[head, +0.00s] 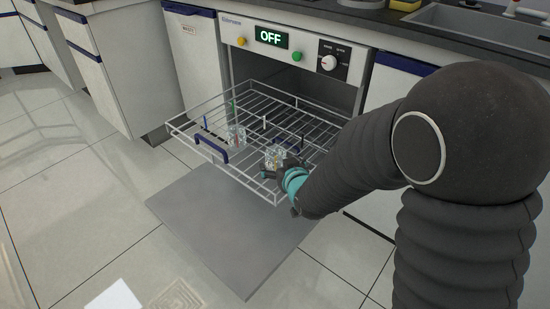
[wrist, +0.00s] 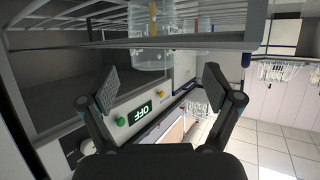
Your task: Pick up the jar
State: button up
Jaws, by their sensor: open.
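A clear glass jar (head: 274,153) stands in the wire rack, right by my gripper (head: 285,170). A second clear glass vessel (head: 236,134) stands farther left in the rack. In the wrist view my gripper (wrist: 160,78) is open, with its two fingers wide apart and nothing held between them. A clear vessel (wrist: 150,55) shows in that view just beyond the gap between the fingertips, at the top of the picture. I cannot tell whether a finger touches the jar. My gripper partly hides the jar's lower side in the head view.
The wire rack (head: 190,127) is pulled out of the washer, above its lowered door (head: 230,235). Blue clips and thin coloured sticks stand in the rack. The washer panel (head: 271,39) reads OFF. Cabinets flank it; tiled floor (head: 60,200) lies free at left.

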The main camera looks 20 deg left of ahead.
aim_at(279, 159)
jog(key=shift+w+d+x, duration=0.1)
jog(key=shift+x, duration=1.05)
jog(key=shift+w+d+x, duration=0.1)
jog(key=shift+d+x, duration=0.05)
jog(key=shift+x, duration=1)
jog(key=shift+w+d+x, duration=0.1)
jog(key=shift+x, duration=1.05)
jog(key=shift+r, duration=0.15)
jog(key=c, duration=1.3)
